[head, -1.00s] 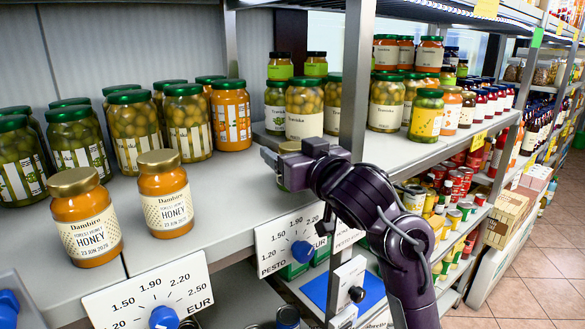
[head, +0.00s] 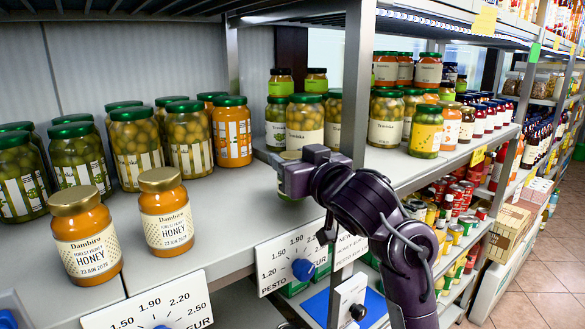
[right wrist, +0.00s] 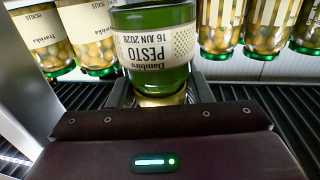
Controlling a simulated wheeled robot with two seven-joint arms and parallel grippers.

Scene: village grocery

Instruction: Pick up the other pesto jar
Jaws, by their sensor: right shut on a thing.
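The pesto jar (right wrist: 160,70) fills the upper middle of the right wrist view, upside down in that picture, with green contents, a cream label and a gold lid. In the head view the pesto jar's lid (head: 290,155) shows above my right gripper (head: 292,178), which hides most of the jar. My right gripper is shut on the jar near the front edge of the shelf. I cannot tell whether the jar's base touches the shelf. My left gripper is not in view.
Two honey jars (head: 84,238) stand at the front left of the shelf (head: 215,215). Green-lidded jars (head: 136,140) stand behind them. A tall olive jar (head: 305,122) is close behind my right gripper, and a shelf post (head: 353,90) is to its right. A pesto price dial (head: 302,268) hangs below.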

